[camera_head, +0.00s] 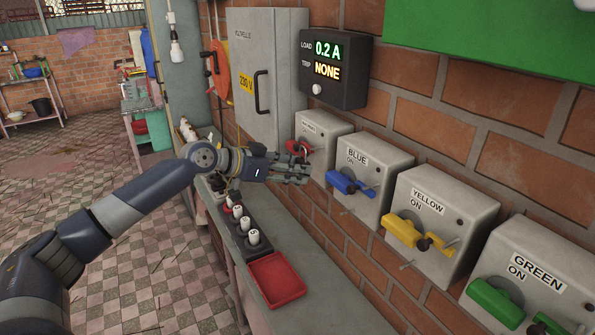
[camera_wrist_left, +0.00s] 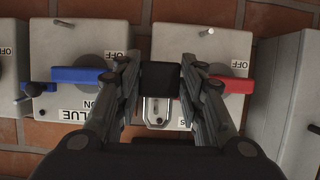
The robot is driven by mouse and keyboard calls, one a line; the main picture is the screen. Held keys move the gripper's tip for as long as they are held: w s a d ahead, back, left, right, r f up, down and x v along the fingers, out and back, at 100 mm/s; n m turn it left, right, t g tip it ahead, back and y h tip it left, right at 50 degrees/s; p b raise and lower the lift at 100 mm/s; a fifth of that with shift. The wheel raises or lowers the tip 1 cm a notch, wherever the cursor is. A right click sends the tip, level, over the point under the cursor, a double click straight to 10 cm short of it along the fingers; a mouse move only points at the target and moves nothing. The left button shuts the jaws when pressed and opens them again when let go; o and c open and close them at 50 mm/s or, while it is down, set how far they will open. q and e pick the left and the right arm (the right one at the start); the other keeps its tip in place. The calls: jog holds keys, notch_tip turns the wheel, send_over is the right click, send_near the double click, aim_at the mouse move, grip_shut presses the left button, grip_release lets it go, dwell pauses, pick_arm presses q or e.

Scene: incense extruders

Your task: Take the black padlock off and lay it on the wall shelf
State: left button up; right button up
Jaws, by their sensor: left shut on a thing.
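My left gripper (camera_head: 301,172) reaches across to the leftmost grey switch box (camera_head: 323,127), the one with a red handle (camera_head: 296,148). In the left wrist view, its two fingers are shut on a black padlock (camera_wrist_left: 160,79) between them. The padlock is in front of the red-handled box, close to a metal hasp plate (camera_wrist_left: 157,108); I cannot tell whether its shackle is still through it. The fingers hide the padlock in the head view. A long grey shelf (camera_head: 330,306) runs along the wall below the boxes. My right gripper is not in view.
A red tray (camera_head: 275,279) and several numbered white-topped cylinders in a dark rack (camera_head: 234,239) occupy the shelf. Blue (camera_head: 365,179), yellow (camera_head: 435,225) and green (camera_head: 525,290) switch boxes continue to the right. The shelf's near right part is clear.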

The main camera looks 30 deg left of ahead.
pick_arm(q)
jog(key=shift+s+a+r+b, duration=0.1)
jog(key=shift+s+a+b, duration=0.15)
jog(key=shift+s+b, duration=0.15)
jog(key=shift+s+a+b, duration=0.25)
jog(key=shift+s, duration=0.2)
